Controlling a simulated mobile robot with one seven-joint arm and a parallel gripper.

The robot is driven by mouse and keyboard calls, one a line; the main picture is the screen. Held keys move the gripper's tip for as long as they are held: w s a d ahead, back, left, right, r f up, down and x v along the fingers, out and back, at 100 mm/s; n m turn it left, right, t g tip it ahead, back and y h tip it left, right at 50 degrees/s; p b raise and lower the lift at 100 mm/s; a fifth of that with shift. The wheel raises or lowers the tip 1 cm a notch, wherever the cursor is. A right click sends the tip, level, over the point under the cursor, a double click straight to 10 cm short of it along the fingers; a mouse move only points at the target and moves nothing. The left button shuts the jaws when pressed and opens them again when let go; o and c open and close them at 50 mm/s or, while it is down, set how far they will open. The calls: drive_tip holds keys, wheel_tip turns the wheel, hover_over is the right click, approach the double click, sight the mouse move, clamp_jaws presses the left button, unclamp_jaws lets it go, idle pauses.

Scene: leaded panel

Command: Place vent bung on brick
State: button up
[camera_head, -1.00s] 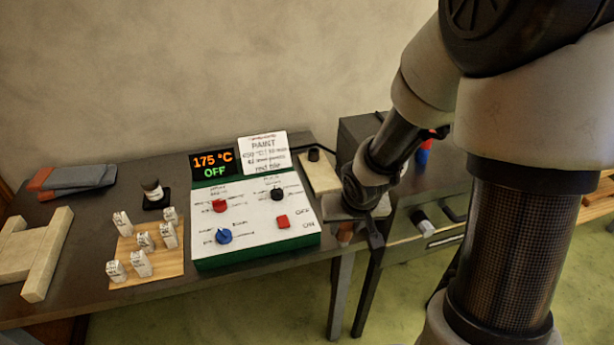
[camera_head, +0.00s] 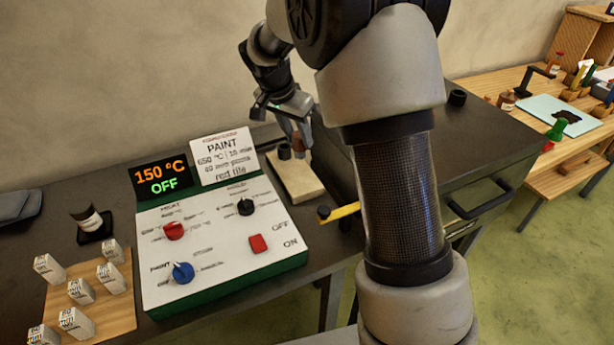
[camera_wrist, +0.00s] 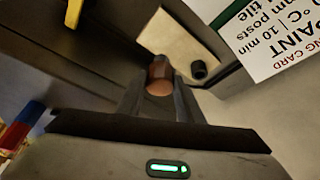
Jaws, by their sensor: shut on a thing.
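My gripper (camera_head: 297,133) points down at the far right of the control box and is shut on a small brown cylinder, which looks like the vent bung (camera_wrist: 160,76). In the wrist view the bung sits between the two fingertips (camera_wrist: 160,98), its rounded end showing. The brick (camera_head: 300,182) is a flat cream block on the table, right of the control box; it also shows in the wrist view (camera_wrist: 178,42). The bung appears over the brick's far part; I cannot tell whether they touch. A short black cylinder (camera_head: 284,152) stands on the brick beside the bung.
The green-edged control box (camera_head: 225,235) reads 150 °C, OFF. A paint card (camera_head: 223,157) stands behind it. A dark cabinet (camera_head: 470,150) with a handle is close on the right. A yellow bar (camera_head: 343,212) juts out by the brick. The brick's near half is clear.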

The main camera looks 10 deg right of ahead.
drive_tip(key=shift+w+r+m, duration=0.1)
drive_tip(key=shift+w+m, duration=0.3)
drive_tip(key=shift+w, duration=0.2)
drive_tip(key=shift+w+d+f, duration=0.15)
drive_tip(key=shift+f, duration=0.1)
hover_over(298, 181)
wheel_tip(298, 181, down, 9)
drive_tip(key=shift+b, duration=0.35)
drive_tip(key=shift+f, duration=0.1)
drive_tip(key=o, duration=1.1)
drive_tip(key=shift+o, duration=0.2)
